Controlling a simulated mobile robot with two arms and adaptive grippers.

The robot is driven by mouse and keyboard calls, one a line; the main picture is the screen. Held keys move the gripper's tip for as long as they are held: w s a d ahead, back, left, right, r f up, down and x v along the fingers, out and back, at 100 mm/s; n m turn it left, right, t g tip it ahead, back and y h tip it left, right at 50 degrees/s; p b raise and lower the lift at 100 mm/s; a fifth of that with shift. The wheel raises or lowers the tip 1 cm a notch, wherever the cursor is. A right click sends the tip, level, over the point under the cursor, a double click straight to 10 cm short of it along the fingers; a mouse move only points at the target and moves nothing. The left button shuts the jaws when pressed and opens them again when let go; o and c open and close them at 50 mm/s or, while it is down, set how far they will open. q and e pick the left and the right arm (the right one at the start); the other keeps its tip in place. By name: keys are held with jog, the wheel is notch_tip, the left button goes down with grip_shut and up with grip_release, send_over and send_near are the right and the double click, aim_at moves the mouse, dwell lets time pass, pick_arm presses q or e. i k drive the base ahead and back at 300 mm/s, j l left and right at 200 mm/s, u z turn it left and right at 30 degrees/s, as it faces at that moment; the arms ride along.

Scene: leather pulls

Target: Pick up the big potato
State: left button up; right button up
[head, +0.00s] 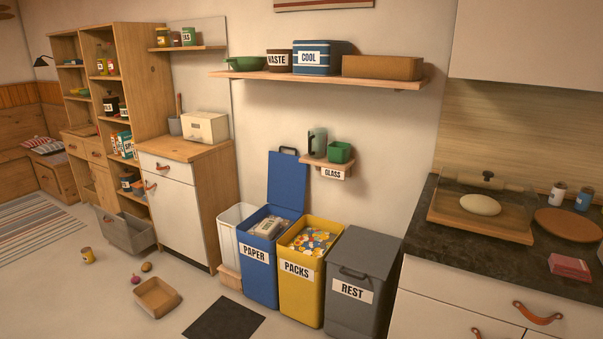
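I cannot tell which, if either, is the big potato. Neither of my grippers is in view.
A grey bin (126,232) sits by the shelf. A dark mat (224,319) lies before the paper bin (259,272). The floor at the left front is clear.

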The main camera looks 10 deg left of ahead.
aim_at(146, 266)
jog(key=i+j+u, duration=0.2)
jog(key=i+u, duration=0.9)
jog(key=u, duration=0.2)
jog(key=i+l+u, duration=0.2)
jog(key=i+u, duration=0.25)
jog(key=i+j+u, duration=0.3)
jog(key=i, duration=0.65)
jog(key=i+l+u, duration=0.15)
jog(key=i+u, duration=0.2)
jog(key=i, duration=2.8)
